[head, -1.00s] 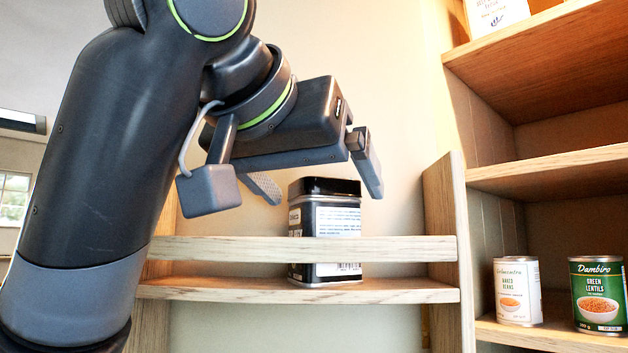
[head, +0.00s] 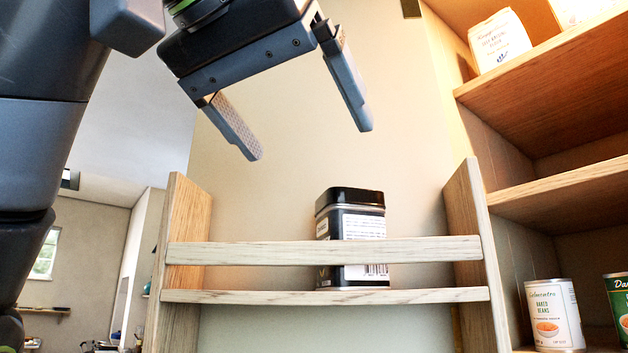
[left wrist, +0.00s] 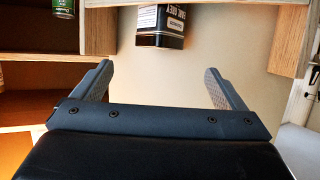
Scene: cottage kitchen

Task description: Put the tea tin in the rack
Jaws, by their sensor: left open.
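The tea tin (head: 351,217) is black with a white label and stands upright on the shelf of the wooden rack (head: 212,252), behind its front rail, which hides a band across the tin's middle. My left gripper (head: 309,142) is open and empty, above and to the left of the tin and apart from it. In the left wrist view the tin (left wrist: 161,27) shows at the top edge, beyond the open left gripper (left wrist: 158,78). My right gripper is not in view.
A wooden shelf unit (head: 560,190) stands at the right. It holds a baked beans can (head: 554,315), a green can (head: 620,300) partly cut off, and a white packet (head: 499,42) higher up. The rack shelf left of the tin is clear.

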